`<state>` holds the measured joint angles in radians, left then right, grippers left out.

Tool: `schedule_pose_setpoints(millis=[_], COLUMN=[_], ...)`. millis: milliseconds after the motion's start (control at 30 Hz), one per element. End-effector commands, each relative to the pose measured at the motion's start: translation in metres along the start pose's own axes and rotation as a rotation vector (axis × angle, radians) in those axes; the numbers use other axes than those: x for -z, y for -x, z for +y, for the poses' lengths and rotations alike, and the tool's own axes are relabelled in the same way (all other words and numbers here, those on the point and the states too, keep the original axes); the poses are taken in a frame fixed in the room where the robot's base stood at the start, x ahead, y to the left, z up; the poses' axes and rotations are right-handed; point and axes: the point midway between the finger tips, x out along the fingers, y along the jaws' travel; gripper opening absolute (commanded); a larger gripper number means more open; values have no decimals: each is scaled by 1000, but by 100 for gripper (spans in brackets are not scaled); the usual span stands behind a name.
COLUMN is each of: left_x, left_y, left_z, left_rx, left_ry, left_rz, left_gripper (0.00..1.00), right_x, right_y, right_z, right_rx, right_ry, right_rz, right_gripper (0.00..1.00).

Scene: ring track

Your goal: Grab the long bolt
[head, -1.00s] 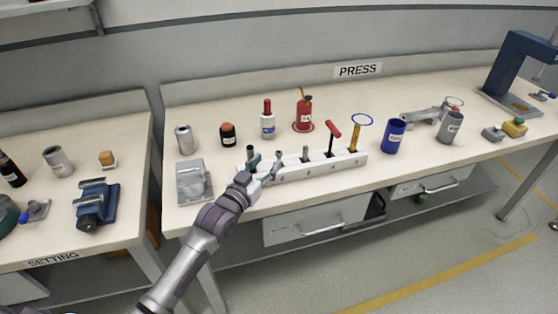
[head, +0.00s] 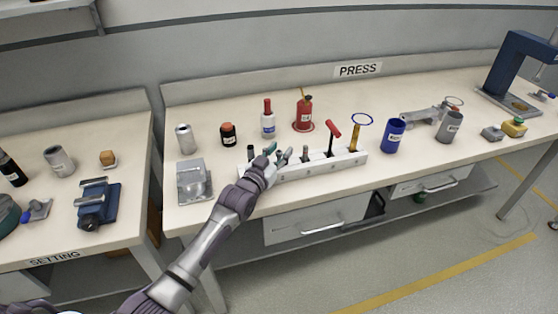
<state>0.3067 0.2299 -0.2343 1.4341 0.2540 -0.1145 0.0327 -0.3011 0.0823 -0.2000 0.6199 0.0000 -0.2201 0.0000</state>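A white rack (head: 345,159) stands near the front edge of the press bench and holds several upright items. A grey bolt-like pin (head: 305,154) stands in it near the middle; I cannot tell for sure that it is the long bolt. My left gripper (head: 279,151) is over the left half of the rack, left of this pin, with its fingers apart. The gripper and wrist hide part of the rack, and I see nothing clearly held. My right gripper is not in view.
A red T-handle tool (head: 333,133) and a yellow-handled tool (head: 355,137) stand up from the rack's right part. A dark-topped item (head: 250,152) stands at its left end. A blue cup (head: 393,136) is to the right.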

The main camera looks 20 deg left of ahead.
Motion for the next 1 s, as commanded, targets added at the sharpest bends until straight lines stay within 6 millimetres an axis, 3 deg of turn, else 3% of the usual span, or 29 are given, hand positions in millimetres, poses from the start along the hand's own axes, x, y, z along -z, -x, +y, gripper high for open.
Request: schedule_pose_setpoints(millis=[33,200,567,667,1000], left_x=[0,0,4,16,81], left_y=[0,0,0,0,0], left_z=[0,0,0,0,0], left_rx=[0,0,0,0,0], left_ry=[0,0,0,0,0], left_rz=[0,0,2,4,5], left_gripper=[27,0,0,0,0], right_x=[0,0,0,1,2], right_y=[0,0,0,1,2], right_z=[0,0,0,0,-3], right_rx=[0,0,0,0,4], right_ry=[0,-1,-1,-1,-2], right_rz=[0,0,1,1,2], right_gripper=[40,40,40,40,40])
